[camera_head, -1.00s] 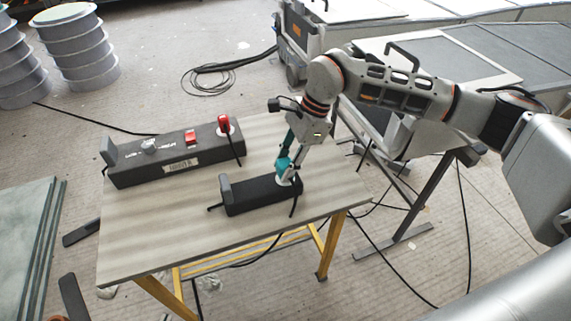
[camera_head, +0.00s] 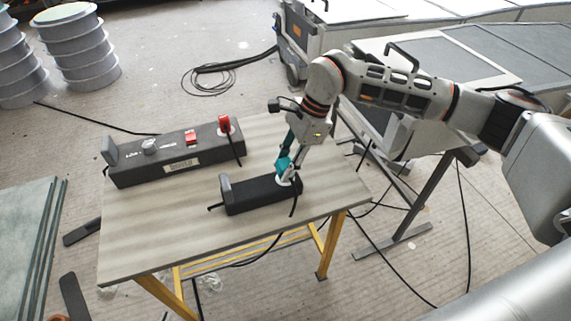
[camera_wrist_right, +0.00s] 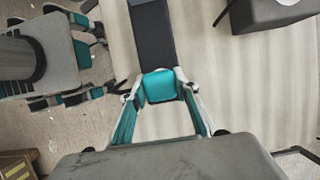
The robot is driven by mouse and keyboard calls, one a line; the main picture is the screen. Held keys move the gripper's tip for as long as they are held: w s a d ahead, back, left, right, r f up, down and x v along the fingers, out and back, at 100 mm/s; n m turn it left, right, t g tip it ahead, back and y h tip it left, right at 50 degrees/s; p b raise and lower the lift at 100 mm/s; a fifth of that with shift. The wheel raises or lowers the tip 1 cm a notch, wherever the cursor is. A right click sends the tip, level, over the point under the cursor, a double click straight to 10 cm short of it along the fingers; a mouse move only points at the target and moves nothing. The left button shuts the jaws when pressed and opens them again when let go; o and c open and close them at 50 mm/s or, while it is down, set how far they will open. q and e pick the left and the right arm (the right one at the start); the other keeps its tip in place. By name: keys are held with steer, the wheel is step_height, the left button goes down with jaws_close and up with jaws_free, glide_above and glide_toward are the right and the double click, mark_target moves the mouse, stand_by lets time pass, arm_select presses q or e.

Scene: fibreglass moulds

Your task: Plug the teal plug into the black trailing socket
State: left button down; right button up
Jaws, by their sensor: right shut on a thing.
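The black trailing socket (camera_head: 258,195) lies on the table, a long dark block with an upright end at its left. The teal plug (camera_head: 284,164) is at the block's right end, over a pale round socket face. My right gripper (camera_head: 290,165) is shut on the plug from above. In the right wrist view the teal plug (camera_wrist_right: 159,86) sits between the fingertips of my right gripper (camera_wrist_right: 160,90), at the near end of the dark block (camera_wrist_right: 153,35). Whether the plug is fully seated is hidden by the plug and fingers. My left gripper is not in view.
Black cables hang over the table's front edge. The table's front left is clear.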

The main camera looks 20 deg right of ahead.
steer(key=shift+f, duration=0.65)
steer(key=o, duration=1.1)
steer(key=v, duration=1.2)
